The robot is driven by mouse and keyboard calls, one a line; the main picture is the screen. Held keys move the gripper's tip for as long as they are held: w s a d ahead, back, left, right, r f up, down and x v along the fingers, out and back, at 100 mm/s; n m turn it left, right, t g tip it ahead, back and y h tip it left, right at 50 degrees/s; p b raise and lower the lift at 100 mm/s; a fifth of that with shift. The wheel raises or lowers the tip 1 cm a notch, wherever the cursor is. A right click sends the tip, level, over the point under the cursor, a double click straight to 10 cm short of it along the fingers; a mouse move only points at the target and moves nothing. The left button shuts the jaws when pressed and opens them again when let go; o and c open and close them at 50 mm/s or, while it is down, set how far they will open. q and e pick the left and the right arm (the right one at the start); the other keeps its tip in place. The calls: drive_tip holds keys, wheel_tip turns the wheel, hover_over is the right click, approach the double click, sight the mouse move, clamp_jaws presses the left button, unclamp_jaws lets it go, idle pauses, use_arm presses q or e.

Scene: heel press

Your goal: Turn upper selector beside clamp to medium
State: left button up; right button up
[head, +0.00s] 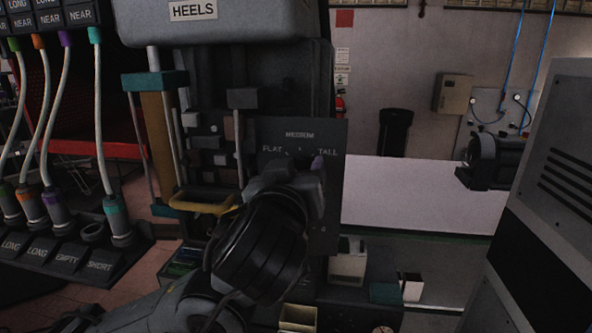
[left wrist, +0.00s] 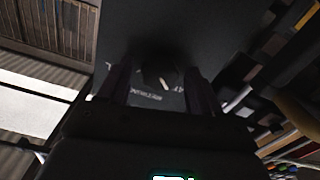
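The upper selector's dark panel (head: 330,215) stands right of the clamp. Its labels read FLAT at left, MEDIUM at top and TALL at right. My left gripper (head: 305,168) is in front of the panel and hides most of the knob in the head view. In the left wrist view, the dark round knob (left wrist: 158,76) sits between the two fingers of my left gripper (left wrist: 157,88). The fingers look apart, with a gap on each side of the knob. A pale mark shows near the knob, but its setting is unclear. My right gripper cannot be made out.
The clamp (head: 205,140) and a yellow handle (head: 203,203) are left of the panel. Coloured hoses (head: 104,120) hang further left. A pale counter (head: 420,200) lies to the right, with small bins (head: 347,262) below. A tall grey cabinet (head: 565,160) stands at far right.

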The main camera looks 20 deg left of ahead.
use_arm(q)
drive_tip(key=c, duration=0.9)
drive_tip(key=shift+c, duration=0.2)
drive_tip(key=m, duration=0.6)
drive_tip(key=shift+r+b, duration=0.1)
drive_tip(key=shift+b, duration=0.25)
drive_tip(key=shift+d+m+p, duration=0.1)
drive_tip(key=shift+m+p, duration=0.2)
drive_tip(key=shift+m, duration=1.6)
